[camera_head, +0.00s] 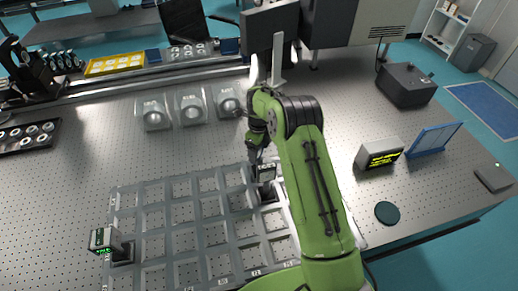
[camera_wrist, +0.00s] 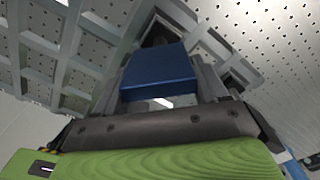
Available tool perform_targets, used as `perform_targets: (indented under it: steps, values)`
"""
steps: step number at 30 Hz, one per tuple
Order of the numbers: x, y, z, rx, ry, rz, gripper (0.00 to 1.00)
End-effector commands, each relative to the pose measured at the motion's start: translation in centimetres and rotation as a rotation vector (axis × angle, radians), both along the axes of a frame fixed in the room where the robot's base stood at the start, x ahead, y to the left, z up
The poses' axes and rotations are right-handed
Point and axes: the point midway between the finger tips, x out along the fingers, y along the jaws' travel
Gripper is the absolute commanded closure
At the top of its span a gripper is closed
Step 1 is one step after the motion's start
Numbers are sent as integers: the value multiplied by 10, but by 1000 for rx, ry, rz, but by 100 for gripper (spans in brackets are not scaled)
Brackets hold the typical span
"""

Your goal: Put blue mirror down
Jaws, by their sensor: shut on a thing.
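A blue block-like piece, which I take for the blue mirror (camera_wrist: 160,76), sits between the fingers of my gripper (camera_wrist: 166,85) in the wrist view. My gripper is shut on it. In the head view my gripper (camera_head: 258,160) points down at the upper right part of a grey grid frame (camera_head: 140,236) on the optical table. My green arm hides much of that area, and I cannot make out the blue mirror there. The grid also shows in the wrist view (camera_wrist: 62,55). I cannot tell whether the mirror touches the table.
A small device with a green display (camera_head: 104,238) stands at the grid's left. A small dark unit (camera_head: 266,174) stands close by my gripper. Three grey holders (camera_head: 192,107) stand behind the grid. A display box (camera_head: 380,154), blue-framed panel (camera_head: 434,139) and dark disc (camera_head: 387,212) are at right.

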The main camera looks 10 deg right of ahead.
Motion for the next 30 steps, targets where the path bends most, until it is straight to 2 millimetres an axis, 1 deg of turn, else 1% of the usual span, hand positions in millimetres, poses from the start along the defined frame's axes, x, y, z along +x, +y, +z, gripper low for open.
perform_targets:
  steps: [5,8,9,14,23,26,29,30]
  values:
    - [1,0,2,0,-4,0,100]
    - [1,0,-2,0,-4,-1,100]
    - [1,0,-3,-1,-2,-1,26]
    - [0,0,-2,-1,-2,-1,2]
    - [1,0,1,-1,-2,0,2]
    - [2,0,15,-1,-6,-1,2]
    - [2,0,40,0,-8,-1,2]
    - [2,0,52,-1,-8,0,2]
